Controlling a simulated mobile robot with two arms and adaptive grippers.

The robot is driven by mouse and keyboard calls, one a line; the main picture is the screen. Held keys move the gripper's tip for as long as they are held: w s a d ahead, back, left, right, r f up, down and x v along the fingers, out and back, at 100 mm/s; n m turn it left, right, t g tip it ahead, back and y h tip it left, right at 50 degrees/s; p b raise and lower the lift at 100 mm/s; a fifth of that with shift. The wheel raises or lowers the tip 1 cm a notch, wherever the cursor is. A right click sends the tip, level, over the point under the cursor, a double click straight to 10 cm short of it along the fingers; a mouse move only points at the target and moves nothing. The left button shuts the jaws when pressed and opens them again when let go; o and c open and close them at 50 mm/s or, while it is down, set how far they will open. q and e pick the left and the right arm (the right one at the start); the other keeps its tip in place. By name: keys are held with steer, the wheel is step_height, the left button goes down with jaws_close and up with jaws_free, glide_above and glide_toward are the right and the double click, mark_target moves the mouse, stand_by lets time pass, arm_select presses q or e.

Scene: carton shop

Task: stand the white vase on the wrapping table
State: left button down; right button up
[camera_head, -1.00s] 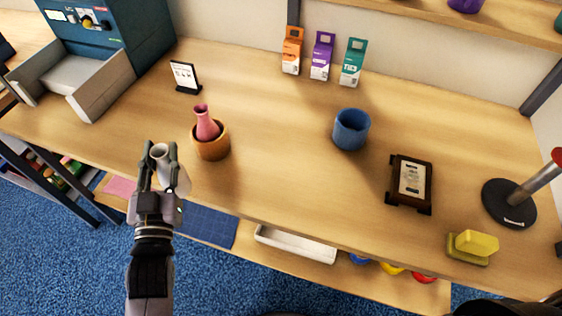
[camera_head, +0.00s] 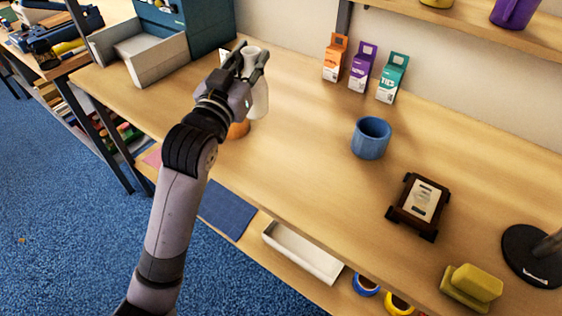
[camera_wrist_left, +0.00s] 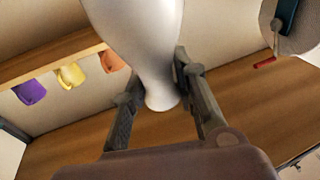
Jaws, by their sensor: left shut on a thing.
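The white vase (camera_head: 259,98) is held in my left gripper (camera_head: 243,62), above the back left part of the wooden table (camera_head: 310,165). In the head view the vase is roughly upright, partly hidden by the fingers, and its base looks clear of the tabletop, though this is hard to judge. In the left wrist view the vase (camera_wrist_left: 142,38) fills the space between the two fingers (camera_wrist_left: 160,95), its narrow end between them. My right gripper is not in view.
A terracotta pot (camera_head: 238,130) stands mostly hidden behind my left arm. A blue machine (camera_head: 205,22) is at the back left. The table's middle is clear.

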arm_select(q)
steer(key=w+d+r+m+g+h+b, duration=0.1)
steer(key=d+r+h+b, duration=0.1)
steer(key=d+r, duration=0.35)
step_height(320, 180, down, 20)
steer(key=shift+d+r+b, duration=0.2)
steer(key=shift+b, duration=0.15)
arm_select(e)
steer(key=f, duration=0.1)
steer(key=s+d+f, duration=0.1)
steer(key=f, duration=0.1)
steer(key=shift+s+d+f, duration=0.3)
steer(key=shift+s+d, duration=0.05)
arm_select(q)
steer(key=shift+f, duration=0.1)
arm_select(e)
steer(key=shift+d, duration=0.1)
arm_select(q)
steer(key=c, duration=1.3)
jaws_free()
